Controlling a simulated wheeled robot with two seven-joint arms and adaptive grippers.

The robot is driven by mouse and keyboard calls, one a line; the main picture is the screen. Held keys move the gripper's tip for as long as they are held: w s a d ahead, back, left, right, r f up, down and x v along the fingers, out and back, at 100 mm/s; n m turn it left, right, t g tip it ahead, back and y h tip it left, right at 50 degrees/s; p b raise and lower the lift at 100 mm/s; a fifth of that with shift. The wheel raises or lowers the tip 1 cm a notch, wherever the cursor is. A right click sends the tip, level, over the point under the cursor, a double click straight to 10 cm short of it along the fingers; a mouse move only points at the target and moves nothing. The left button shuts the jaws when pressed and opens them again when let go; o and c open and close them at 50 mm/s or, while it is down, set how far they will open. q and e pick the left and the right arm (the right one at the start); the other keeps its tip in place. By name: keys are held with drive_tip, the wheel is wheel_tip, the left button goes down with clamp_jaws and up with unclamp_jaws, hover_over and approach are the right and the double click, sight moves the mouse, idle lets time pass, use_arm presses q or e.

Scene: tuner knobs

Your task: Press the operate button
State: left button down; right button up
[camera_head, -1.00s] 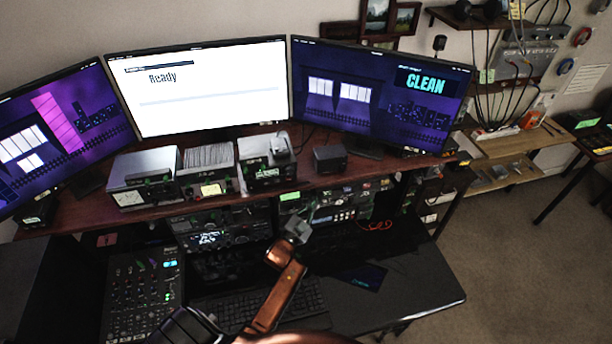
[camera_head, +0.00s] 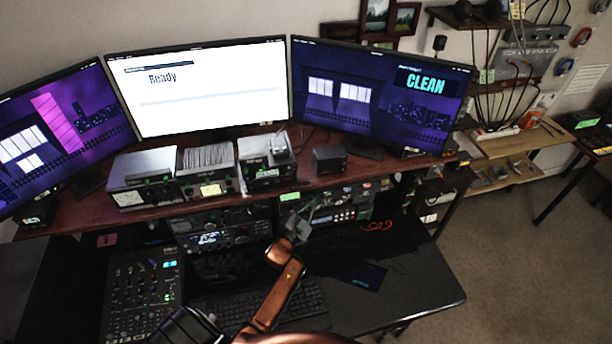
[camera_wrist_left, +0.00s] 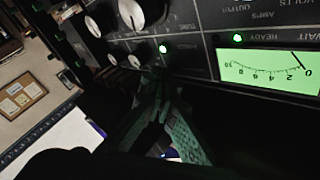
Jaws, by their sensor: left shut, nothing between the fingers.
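My left gripper (camera_head: 312,209) shows in the head view at the end of the copper-coloured arm. Its fingers are shut and empty, in front of the equipment under the shelf. In the left wrist view the dark fingers (camera_wrist_left: 164,80) point at a black front panel (camera_wrist_left: 190,17), seen upside down. Their tips are just below a small green light (camera_wrist_left: 163,48) in the picture; I cannot tell whether they touch the panel. The panel has several white knobs (camera_wrist_left: 131,14) and a lit green meter (camera_wrist_left: 268,72). I cannot make out which part is the operate button. My right gripper is not in view.
Three monitors (camera_head: 215,90) stand on the wooden shelf (camera_head: 75,212) above the equipment. A keyboard (camera_head: 300,303) and a mixer (camera_head: 143,292) lie on the black desk (camera_head: 425,295). The desk's right side is mostly clear.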

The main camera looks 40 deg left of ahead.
use_arm(q)
drive_tip(key=shift+s+d, duration=0.35)
drive_tip(key=shift+d, duration=0.1)
drive_tip(key=shift+s+d+p, duration=1.2)
drive_tip(key=shift+s+d, duration=0.7)
drive_tip(key=shift+d, duration=0.3)
